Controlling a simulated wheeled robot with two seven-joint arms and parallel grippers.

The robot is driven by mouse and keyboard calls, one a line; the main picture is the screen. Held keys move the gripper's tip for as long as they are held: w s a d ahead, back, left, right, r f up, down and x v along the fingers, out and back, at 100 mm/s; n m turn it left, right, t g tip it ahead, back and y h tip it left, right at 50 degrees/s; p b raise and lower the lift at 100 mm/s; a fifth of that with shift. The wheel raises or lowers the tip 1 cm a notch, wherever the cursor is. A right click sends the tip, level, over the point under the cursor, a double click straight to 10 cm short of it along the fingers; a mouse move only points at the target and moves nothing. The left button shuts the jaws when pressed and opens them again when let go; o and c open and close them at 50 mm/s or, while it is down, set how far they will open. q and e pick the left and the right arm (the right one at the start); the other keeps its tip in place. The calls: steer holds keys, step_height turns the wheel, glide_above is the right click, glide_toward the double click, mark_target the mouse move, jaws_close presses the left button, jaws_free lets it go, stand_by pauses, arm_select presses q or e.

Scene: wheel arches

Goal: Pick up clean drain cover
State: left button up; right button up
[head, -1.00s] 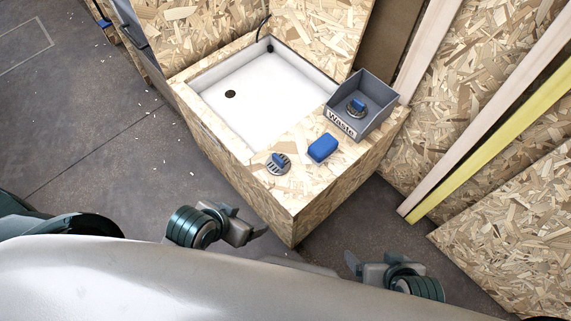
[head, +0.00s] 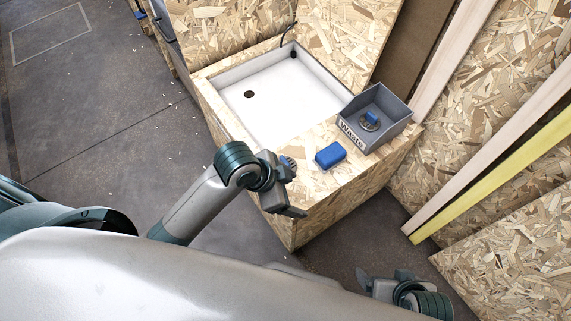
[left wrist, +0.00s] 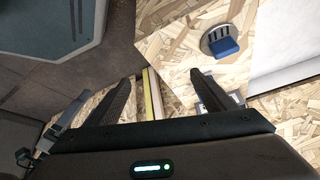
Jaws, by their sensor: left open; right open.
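A round grey slotted drain cover with a blue handle lies on the wooden counter in the left wrist view (left wrist: 218,43). In the head view this drain cover (head: 288,162) is mostly hidden behind my left gripper (head: 296,191). My left gripper is open and empty, above the counter's near corner, its fingers (left wrist: 160,90) apart and not around the cover. My right gripper (head: 384,278) is open and empty, low at the bottom right, away from the counter.
A blue sponge-like block (head: 330,155) lies on the counter beside the Waste box. A white basin (head: 285,95) with a dark drain hole (head: 248,94) is set into the counter. Wooden panels stand behind and to the right. The floor at left is mostly clear.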

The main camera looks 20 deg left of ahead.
arm_select(q)
steer(key=w+d+r+m+g, duration=0.1)
steer(key=w+r+m+g, duration=0.1)
steer(key=w+r+m, duration=0.45)
steer(key=w+a+r+m+g+y, duration=0.2)
steer(key=w+a+r+m+y, duration=0.1)
steer(key=w+a+r+m, duration=0.2)
steer(key=a+m, duration=0.2)
steer(key=a, duration=0.1)
steer(key=shift+w+y, duration=0.3)
steer(key=b, duration=0.2)
glide_above(285, 161)
steer(key=f, duration=1.1)
steer(key=shift+w+a+f, duration=0.15)
steer(key=shift+w+a, duration=0.05)
steer(key=shift+a, duration=0.05)
steer(key=shift+f, duration=0.4)
arm_select(e)
steer(key=shift+w+a+t+y, duration=0.2)
steer(key=shift+w+a+t, duration=0.15)
steer(key=shift+a, duration=0.2)
steer(key=shift+w+a+t+y, duration=0.2)
steer(key=shift+w+a+t, duration=0.1)
steer(key=shift+a, duration=0.2)
